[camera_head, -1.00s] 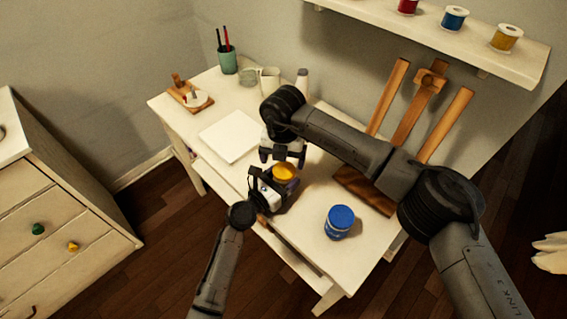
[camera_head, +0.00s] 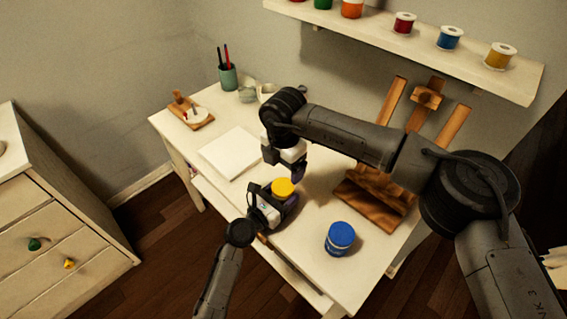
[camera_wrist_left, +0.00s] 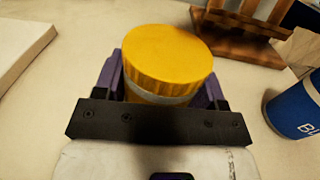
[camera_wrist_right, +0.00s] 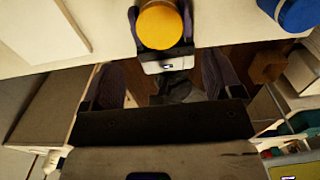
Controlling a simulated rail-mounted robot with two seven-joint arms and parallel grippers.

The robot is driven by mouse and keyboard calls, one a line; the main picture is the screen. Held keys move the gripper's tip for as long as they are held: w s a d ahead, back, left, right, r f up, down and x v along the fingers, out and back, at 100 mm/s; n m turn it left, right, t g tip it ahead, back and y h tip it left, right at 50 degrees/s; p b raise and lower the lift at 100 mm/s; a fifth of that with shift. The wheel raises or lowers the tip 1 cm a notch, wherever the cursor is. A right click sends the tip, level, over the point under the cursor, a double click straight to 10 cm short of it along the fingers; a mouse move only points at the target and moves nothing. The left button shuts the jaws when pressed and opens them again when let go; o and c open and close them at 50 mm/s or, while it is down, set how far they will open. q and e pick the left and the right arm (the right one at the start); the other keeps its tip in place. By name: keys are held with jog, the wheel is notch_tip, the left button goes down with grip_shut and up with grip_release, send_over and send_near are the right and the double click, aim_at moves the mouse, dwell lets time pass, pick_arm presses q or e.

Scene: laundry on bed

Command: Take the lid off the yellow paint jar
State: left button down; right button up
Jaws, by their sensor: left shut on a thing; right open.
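The yellow paint jar (camera_head: 283,187) stands on the white desk with its yellow lid on. The lid fills the top of the jar in the left wrist view (camera_wrist_left: 168,55). My left gripper (camera_head: 276,205) is shut around the jar's body below the lid, with a purple finger on each side. My right gripper (camera_head: 284,164) is open and empty, above and behind the jar. In the right wrist view its purple fingers (camera_wrist_right: 160,85) are spread, and the yellow lid (camera_wrist_right: 160,26) lies beyond them. The jar's lower body is mostly hidden by the left gripper.
A blue jar (camera_head: 340,237) stands on the desk (camera_head: 315,262) to the right. A white canvas (camera_head: 229,152) lies to the left, and a wooden easel (camera_head: 372,200) stands behind at right. A shelf (camera_head: 400,42) with paint pots and spools overhangs the back.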

aim_at(284, 186)
jog(key=shift+f, duration=3.9)
jog(key=shift+c, duration=0.2)
jog(key=c, duration=0.9)
jog(key=n, duration=0.6)
jog(key=o, duration=1)
jog(key=shift+r, duration=0.1)
